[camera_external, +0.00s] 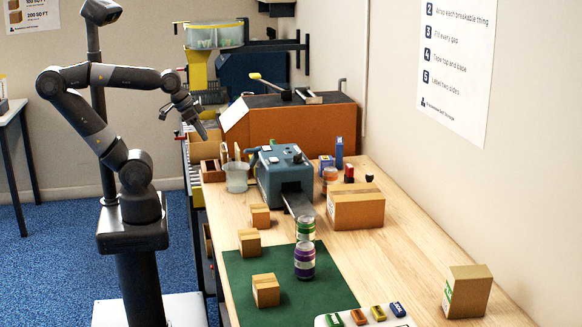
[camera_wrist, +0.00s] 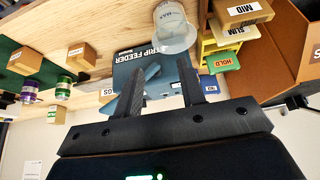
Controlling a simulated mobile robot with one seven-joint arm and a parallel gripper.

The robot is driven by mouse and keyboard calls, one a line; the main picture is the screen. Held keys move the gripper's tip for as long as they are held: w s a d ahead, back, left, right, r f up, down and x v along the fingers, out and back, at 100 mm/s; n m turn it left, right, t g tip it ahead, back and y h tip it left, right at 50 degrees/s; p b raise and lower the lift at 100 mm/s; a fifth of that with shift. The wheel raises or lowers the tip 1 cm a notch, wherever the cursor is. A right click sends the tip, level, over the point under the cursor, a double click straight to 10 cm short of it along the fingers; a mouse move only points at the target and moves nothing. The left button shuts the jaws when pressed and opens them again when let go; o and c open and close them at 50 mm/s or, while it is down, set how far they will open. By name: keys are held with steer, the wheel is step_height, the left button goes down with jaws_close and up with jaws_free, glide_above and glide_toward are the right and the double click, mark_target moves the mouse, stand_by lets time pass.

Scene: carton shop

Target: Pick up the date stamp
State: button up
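Several small stamp-like items stand on the wooden bench by the wall in the external view: a red-and-black block (camera_external: 349,173), a small dark knob-topped piece (camera_external: 369,177) and a blue block (camera_external: 326,163). I cannot tell for sure which is the date stamp. My gripper (camera_external: 203,128) hangs in the air left of the bench items, well away from them. In the wrist view my gripper (camera_wrist: 161,92) shows two fingers spread apart with nothing held between them. None of the stamp-like items can be made out clearly there.
A blue-grey strip feeder (camera_external: 283,177) stands mid-bench, with a clear cup (camera_external: 236,177) beside it. A carton (camera_external: 356,206) lies in front of the stamp-like items. A large brown box (camera_external: 300,122) stands behind. A green mat (camera_external: 240,268) holds small cartons and jars.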

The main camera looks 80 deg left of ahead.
steer(key=shift+o, duration=0.4)
steer(key=o, duration=0.8)
steer(key=shift+o, duration=0.2)
steer(key=w+d+r+m+h, duration=0.1)
steer(key=w+d, duration=0.1)
steer(key=w, duration=1.3)
steer(key=w+d+r+m+h, duration=0.1)
steer(key=w+d+r+m, duration=0.15)
steer(key=w, duration=1.25)
steer(key=shift+m+h, duration=0.3)
steer(key=shift+m, duration=0.25)
steer(key=w+d+f, duration=0.2)
steer(key=w+f, duration=0.4)
steer(key=w, duration=0.1)
steer(key=w+d+f, duration=0.2)
steer(key=w+f, duration=0.4)
steer(key=w, duration=0.2)
steer(key=w+d+f, duration=0.2)
steer(key=w+f, duration=0.4)
steer(key=w, duration=0.2)
steer(key=shift+w+f, duration=0.1)
steer(key=shift+w, duration=0.05)
steer(key=shift+x, duration=3)
